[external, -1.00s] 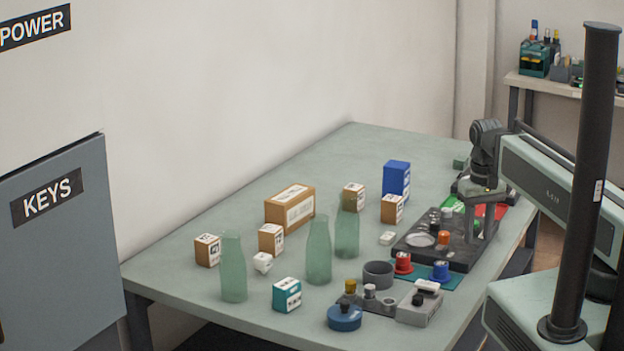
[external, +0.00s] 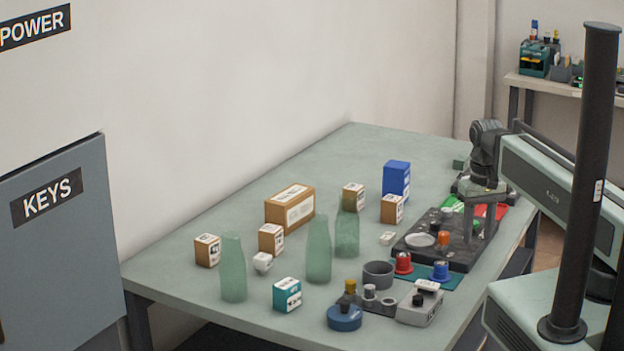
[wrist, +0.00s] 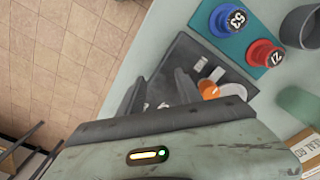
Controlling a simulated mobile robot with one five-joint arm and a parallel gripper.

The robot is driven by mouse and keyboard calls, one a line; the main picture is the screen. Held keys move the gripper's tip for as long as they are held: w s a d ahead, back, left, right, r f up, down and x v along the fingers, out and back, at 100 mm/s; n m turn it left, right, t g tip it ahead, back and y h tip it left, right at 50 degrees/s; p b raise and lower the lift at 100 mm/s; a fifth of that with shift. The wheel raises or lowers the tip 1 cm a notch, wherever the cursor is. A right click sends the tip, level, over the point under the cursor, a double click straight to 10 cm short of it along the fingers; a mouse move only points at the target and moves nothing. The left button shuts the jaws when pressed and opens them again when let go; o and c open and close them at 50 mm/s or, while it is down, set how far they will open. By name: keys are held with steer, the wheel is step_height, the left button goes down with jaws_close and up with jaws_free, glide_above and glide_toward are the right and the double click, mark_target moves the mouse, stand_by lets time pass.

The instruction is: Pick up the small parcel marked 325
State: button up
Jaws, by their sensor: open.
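Several small brown parcels with white labels stand on the table: one at the left (external: 207,250), one beside the large box (external: 271,239), one farther back (external: 353,198) and one near the blue box (external: 392,209). Their label numbers are too small to read, so I cannot tell which is 325. My gripper (external: 482,217) is open and empty at the table's right side, above the dark tray (external: 455,259) and apart from the parcels. In the wrist view my gripper (wrist: 158,95) has its fingers spread over this tray.
Three green translucent bottles (external: 233,268) (external: 318,250) (external: 347,234) stand among the parcels. A large brown box (external: 290,207), a blue box (external: 396,178) and a teal box (external: 287,295) also stand there. Red (external: 403,262) and blue (external: 440,270) knobs sit before the tray. The back left tabletop is clear.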

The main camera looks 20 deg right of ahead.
steer(key=o, duration=0.4)
steer(key=shift+c, duration=0.2)
